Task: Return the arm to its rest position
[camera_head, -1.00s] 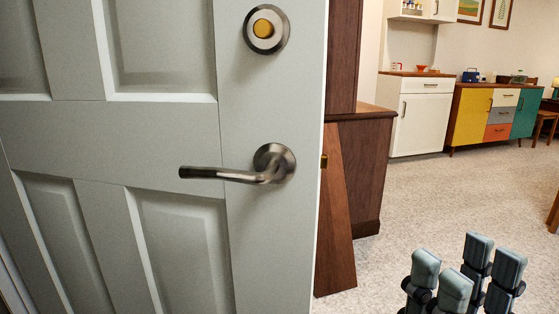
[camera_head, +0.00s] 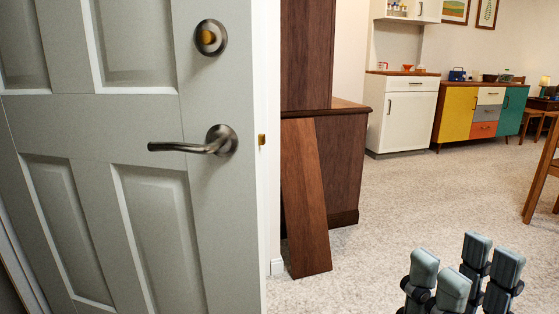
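My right gripper (camera_head: 465,275) shows at the bottom right edge of the head view, with its grey-blue finger pads pointing up. There is a gap between its left and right fingers, and nothing is seen between them. It is apart from the door and over the pale floor in the picture. The rest of my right arm is below the frame. My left gripper is not in view.
A grey-green panelled door (camera_head: 150,125) with a lever handle (camera_head: 205,143) fills the left. A dark wooden cabinet (camera_head: 345,165) stands beyond it, with a leaning board (camera_head: 305,200). A white cabinet (camera_head: 400,120) and colourful sideboard (camera_head: 487,112) line the back. Carpet (camera_head: 410,200) is open.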

